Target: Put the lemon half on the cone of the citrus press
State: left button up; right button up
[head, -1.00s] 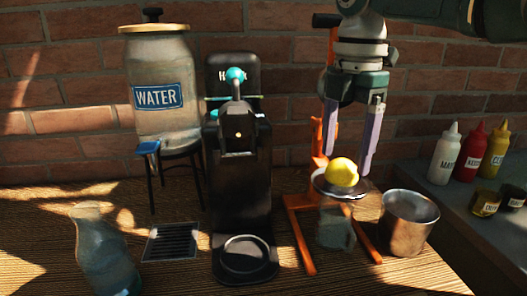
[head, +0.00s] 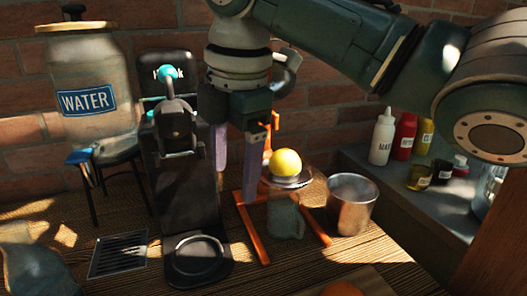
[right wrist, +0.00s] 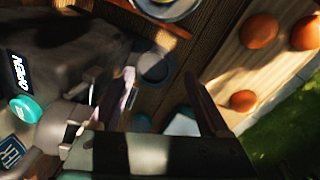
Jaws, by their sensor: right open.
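The yellow lemon half (head: 285,162) sits dome up on top of the citrus press, over its metal dish (head: 300,183). The cone is hidden beneath it. The press has an orange frame (head: 252,228), and a glass jar (head: 286,218) stands under the dish. My right gripper (head: 236,180) is open and empty, with its purple fingers to the left of the lemon and apart from it. Its fingers also show spread in the right wrist view (right wrist: 165,105). My left gripper is not in view.
A black machine (head: 185,175) stands close left of my right gripper, with a water dispenser (head: 90,85) beyond. A metal cup (head: 352,205) is right of the press. Sauce bottles (head: 383,138) stand on a side ledge. The right wrist view shows oranges (right wrist: 259,31) on a board.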

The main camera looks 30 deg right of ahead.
jog(key=s+a+f+m, duration=0.1)
jog(key=s+f+m, duration=0.1)
jog(key=s, duration=0.3)
jog(key=s+a+f+m+t+y, duration=0.1)
jog(key=s+a+f+m, duration=0.1)
jog(key=s+f+m, duration=0.1)
jog(key=s+a+f+m+t, duration=0.1)
jog(key=s+f+m, duration=0.2)
jog(key=s+m, duration=0.2)
jog(key=shift+s+a+y, duration=0.15)
jog(key=shift+s+y, duration=0.05)
jog(key=shift+s, duration=0.45)
jog(key=shift+s+a+y, duration=0.1)
jog(key=shift+s+y, duration=0.1)
jog(key=shift+s, duration=0.4)
jog(key=s+d+m, duration=0.1)
jog(key=s+m, duration=0.1)
jog(key=s+d+f+m+h, duration=0.1)
jog(key=s+d+m, duration=0.1)
jog(key=s, duration=0.1)
jog(key=s+d+m, duration=0.1)
jog(key=s+m, duration=0.1)
jog(key=s, duration=0.1)
jog(key=shift+s+d+f+h, duration=0.2)
jog(key=shift+d+h, duration=0.1)
jog(key=shift+d, duration=0.05)
jog(key=shift+s+d+m, duration=0.3)
jog(key=shift+s+m, duration=0.1)
jog(key=shift+m, duration=0.2)
